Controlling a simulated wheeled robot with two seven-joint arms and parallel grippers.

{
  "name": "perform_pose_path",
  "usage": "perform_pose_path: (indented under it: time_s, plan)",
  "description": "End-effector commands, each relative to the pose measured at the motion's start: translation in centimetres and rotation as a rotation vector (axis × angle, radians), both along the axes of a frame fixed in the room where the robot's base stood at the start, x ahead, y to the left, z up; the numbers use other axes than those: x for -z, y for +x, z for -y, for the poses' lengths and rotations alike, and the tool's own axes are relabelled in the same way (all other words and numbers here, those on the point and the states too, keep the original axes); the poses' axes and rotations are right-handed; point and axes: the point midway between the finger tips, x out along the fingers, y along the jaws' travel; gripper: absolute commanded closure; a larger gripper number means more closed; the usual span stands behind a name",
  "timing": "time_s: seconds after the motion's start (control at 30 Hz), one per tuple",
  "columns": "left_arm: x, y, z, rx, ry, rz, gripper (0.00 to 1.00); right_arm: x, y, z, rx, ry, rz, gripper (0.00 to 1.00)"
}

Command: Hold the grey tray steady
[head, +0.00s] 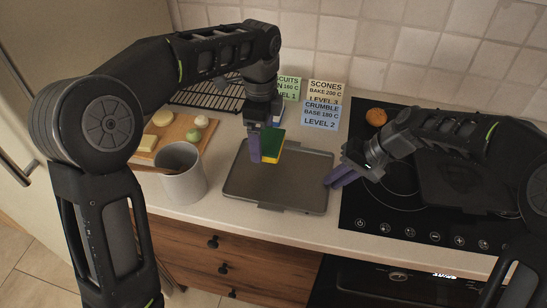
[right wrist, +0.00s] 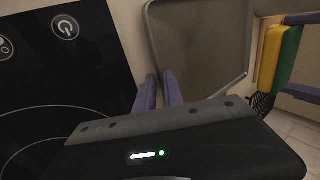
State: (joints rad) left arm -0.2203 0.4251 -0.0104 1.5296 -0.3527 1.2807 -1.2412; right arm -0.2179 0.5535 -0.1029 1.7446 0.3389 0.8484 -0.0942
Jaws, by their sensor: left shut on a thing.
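The grey tray (head: 262,190) lies flat on the counter, left of the black hob. In the right wrist view it fills the upper middle (right wrist: 200,35). My right gripper (head: 334,182) is at the tray's right edge, its purple fingers close together. In the right wrist view these fingers (right wrist: 160,85) have a narrow gap at the tray's rim. I cannot tell whether they grip it. My left gripper (head: 257,148) points down over the tray, shut on a green and yellow block (head: 271,146). The block also shows in the right wrist view (right wrist: 283,55).
A grey mug (head: 183,178) stands left of the tray. Behind it is a wooden board (head: 176,140) with several food items. Recipe cards (head: 320,112) lean at the wall. An orange-brown round item (head: 376,117) sits on the hob (head: 352,205). A wire rack (head: 205,93) is behind.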

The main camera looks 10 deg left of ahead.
Motion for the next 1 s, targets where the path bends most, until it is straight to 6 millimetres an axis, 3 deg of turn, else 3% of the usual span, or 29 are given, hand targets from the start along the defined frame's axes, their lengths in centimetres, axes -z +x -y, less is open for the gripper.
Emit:
perform_pose_path:
  time_s: [0.27, 0.77, 1.0]
  plan:
    - [0.0, 0.0, 0.0, 0.0, 0.0, 0.0, 0.53, 0.1, 0.0, 0.1, 0.0, -0.001, 0.0, 0.66]
    - [0.0, 0.0, 0.0, 0.0, 0.0, 0.0, 0.53, 0.1, 0.0, 0.4, 0.002, -0.004, -0.002, 0.66]
    - [0.0, 0.0, 0.0, 0.0, 0.0, 0.0, 0.53, -2.2, 0.1, 1.5, 0.003, -0.002, 0.003, 0.66]
